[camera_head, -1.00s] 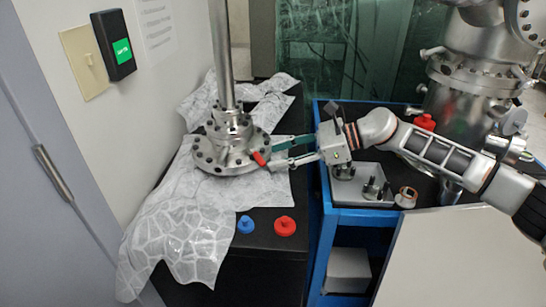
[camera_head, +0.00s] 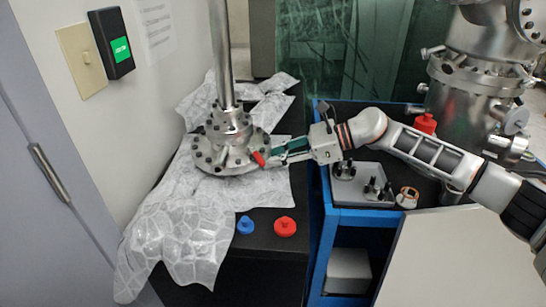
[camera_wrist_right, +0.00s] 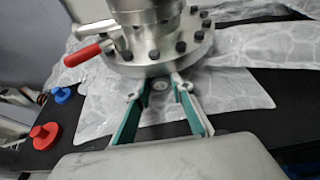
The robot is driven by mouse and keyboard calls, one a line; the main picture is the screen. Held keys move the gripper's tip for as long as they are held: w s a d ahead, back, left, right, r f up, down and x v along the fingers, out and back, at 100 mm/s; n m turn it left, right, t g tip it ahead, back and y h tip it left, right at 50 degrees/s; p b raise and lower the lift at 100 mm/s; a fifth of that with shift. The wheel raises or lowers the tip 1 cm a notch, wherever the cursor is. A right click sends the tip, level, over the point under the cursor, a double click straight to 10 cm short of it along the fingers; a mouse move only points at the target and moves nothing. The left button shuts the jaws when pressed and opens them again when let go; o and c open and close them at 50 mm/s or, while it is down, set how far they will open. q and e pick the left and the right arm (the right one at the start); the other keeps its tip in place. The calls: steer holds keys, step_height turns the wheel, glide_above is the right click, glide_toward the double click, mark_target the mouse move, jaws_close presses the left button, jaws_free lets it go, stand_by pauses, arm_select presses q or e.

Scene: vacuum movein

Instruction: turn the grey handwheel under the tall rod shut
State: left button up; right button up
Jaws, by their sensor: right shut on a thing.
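The tall metal rod (camera_head: 222,60) stands on a bolted steel flange (camera_head: 215,165) at the left. Low at the flange's edge, in the right wrist view, a small round grey part, which looks like the grey handwheel (camera_wrist_right: 160,86), sits between my green-sided fingertips. In the head view it is hidden by the fingers. My right gripper (camera_head: 272,157) reaches in from the right and is shut on it; it also shows in the right wrist view (camera_wrist_right: 158,88). A red lever (camera_wrist_right: 88,52) and a grey lever (camera_wrist_right: 90,28) stick out of the fitting close by. My left gripper is not in view.
The flange rests on a crumpled patterned cloth (camera_head: 175,230) over a black bench. A blue knob (camera_head: 245,225) and a red knob (camera_head: 285,227) sit in front. A blue-framed cart (camera_head: 335,215) with a grey plate and a large steel vessel (camera_head: 465,100) stand right.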

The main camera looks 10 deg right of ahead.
steer(key=o, duration=1.1)
steer(key=shift+d, duration=0.1)
steer(key=v, duration=1.1)
steer(key=shift+d+r, duration=0.3)
steer(key=shift+d, duration=0.05)
